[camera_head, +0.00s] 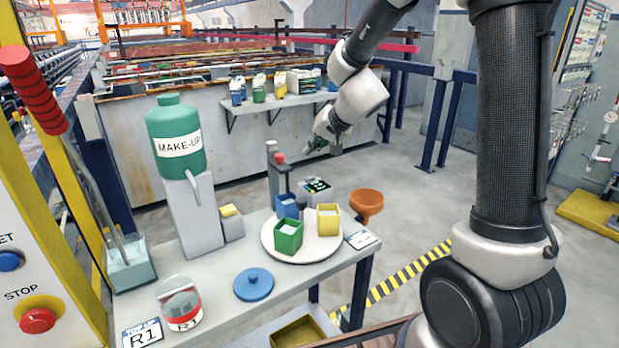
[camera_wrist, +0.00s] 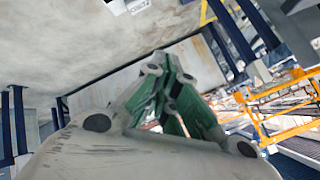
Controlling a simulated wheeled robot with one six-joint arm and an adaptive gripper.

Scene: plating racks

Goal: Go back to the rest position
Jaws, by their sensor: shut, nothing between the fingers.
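My gripper (camera_head: 315,146) is in the head view, above and behind the table, in front of the grey tank wall. It is small there, at the end of my arm. In the wrist view my gripper (camera_wrist: 172,84) shows its green and grey fingers, brought together with nothing between them. It touches none of the things on the table.
A wall shelf (camera_head: 290,102) holds small containers.

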